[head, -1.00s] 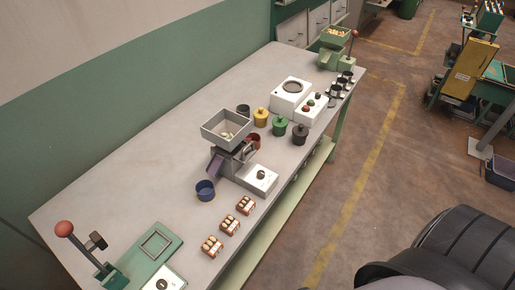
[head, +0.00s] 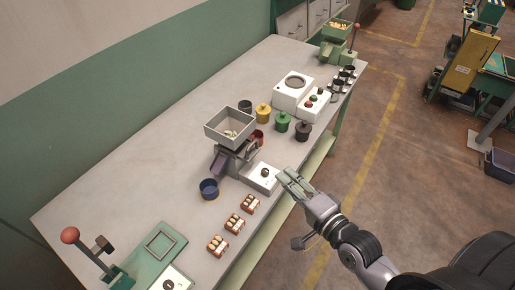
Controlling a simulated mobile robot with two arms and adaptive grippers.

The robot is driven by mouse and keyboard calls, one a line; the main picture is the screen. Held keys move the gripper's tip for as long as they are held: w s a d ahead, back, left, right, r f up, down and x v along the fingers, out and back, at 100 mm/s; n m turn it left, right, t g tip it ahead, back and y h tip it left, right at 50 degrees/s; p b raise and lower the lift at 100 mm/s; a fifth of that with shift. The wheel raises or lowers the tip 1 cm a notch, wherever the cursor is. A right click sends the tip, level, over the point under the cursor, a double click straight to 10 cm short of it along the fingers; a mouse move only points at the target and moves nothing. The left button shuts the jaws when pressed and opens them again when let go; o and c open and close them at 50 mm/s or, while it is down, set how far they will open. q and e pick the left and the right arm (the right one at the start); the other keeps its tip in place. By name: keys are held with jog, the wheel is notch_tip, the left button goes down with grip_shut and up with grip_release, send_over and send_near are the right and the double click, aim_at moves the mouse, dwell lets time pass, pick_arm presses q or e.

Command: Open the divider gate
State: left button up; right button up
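A grey hopper (head: 230,124) with a few pale nuts in it stands at the middle of the bench. Under it is a grey divider body with a purple chute (head: 220,161) on its left and a white box with a dark knob (head: 262,176) on its right. I cannot make out the gate itself at this size. A blue cup (head: 209,189) stands below the chute, and a red cup (head: 258,136) is behind the divider. My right gripper (head: 286,176) is over the bench's front edge, just right of the white box, empty, its fingers apart. My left gripper is out of view.
Several small nut packs (head: 234,223) lie in front on the bench (head: 150,185). A green lever press (head: 120,274) with a red ball is at the near left. Yellow, green and black jars (head: 282,121) and a white scale (head: 293,90) stand behind. The left bench surface is clear.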

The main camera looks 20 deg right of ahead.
jog(key=p+x, duration=0.2)
jog(key=x, duration=1.4)
jog(key=shift+p, duration=0.3)
jog(key=shift+c, duration=0.3)
grip_shut()
